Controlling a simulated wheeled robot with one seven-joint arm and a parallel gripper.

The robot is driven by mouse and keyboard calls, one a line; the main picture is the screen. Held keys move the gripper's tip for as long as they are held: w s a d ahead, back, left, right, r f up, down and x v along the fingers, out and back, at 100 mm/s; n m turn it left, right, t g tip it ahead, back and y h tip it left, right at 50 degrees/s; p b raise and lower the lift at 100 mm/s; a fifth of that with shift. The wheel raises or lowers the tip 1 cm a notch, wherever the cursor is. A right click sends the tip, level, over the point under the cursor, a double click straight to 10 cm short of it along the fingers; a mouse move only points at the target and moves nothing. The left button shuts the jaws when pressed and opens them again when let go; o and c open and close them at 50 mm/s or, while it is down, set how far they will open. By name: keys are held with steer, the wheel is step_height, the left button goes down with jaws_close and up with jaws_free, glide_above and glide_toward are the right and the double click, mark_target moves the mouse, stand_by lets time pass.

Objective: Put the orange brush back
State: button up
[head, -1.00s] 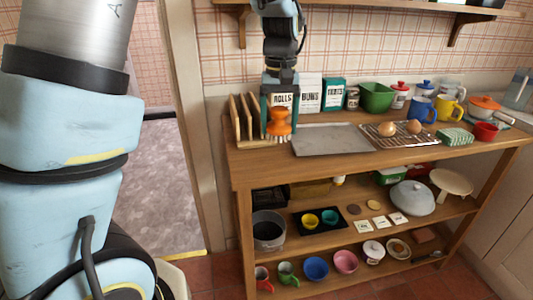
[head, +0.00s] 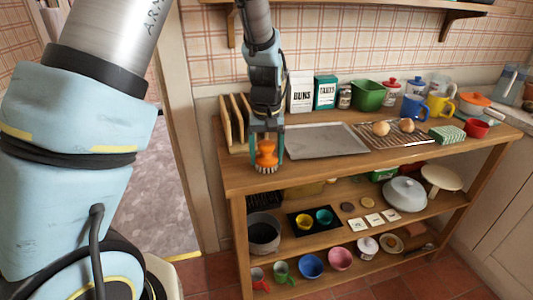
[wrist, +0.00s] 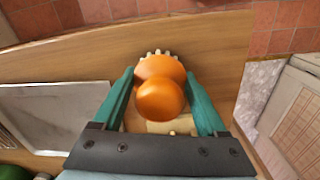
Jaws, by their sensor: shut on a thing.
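The orange brush (head: 266,159) has a round knob and a ring of pale bristles underneath. My gripper (head: 267,149) points down and is shut on it, one teal finger on each side. In the wrist view the brush (wrist: 160,97) sits between the fingers of the gripper (wrist: 159,75), its knob toward the camera and bristles showing beyond. The brush is near the front left edge of the wooden worktop (head: 330,170). I cannot tell whether its bristles touch the wood.
A grey tray (head: 312,141) lies right of the gripper, beside a rack (head: 395,143) with brown eggs. A wooden slotted rack (head: 235,125) stands behind left. Canisters, mugs and a green tub (head: 369,95) line the back. Lower shelves hold bowls, cups and a pot (head: 264,234).

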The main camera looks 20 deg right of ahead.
mark_target(267, 143)
steer(key=shift+f, duration=0.2)
steer(key=o, duration=1.2)
steer(key=shift+o, duration=0.2)
steer(key=shift+r, duration=0.1)
step_height(267, 143, up, 12)
steer(key=shift+r+b, duration=0.1)
steer(key=shift+b, duration=0.85)
steer(key=s+a+f+n, duration=0.1)
steer(key=s+a+f, duration=0.1)
steer(key=a, duration=1.3)
steer(key=s+a+f+n+t, duration=0.1)
steer(key=a+f, duration=0.3)
steer(key=a, duration=1.1)
steer(key=shift+s+f+n+t, duration=0.25)
steer(key=shift+s+n+t, duration=0.05)
steer(key=shift+s+n, duration=0.1)
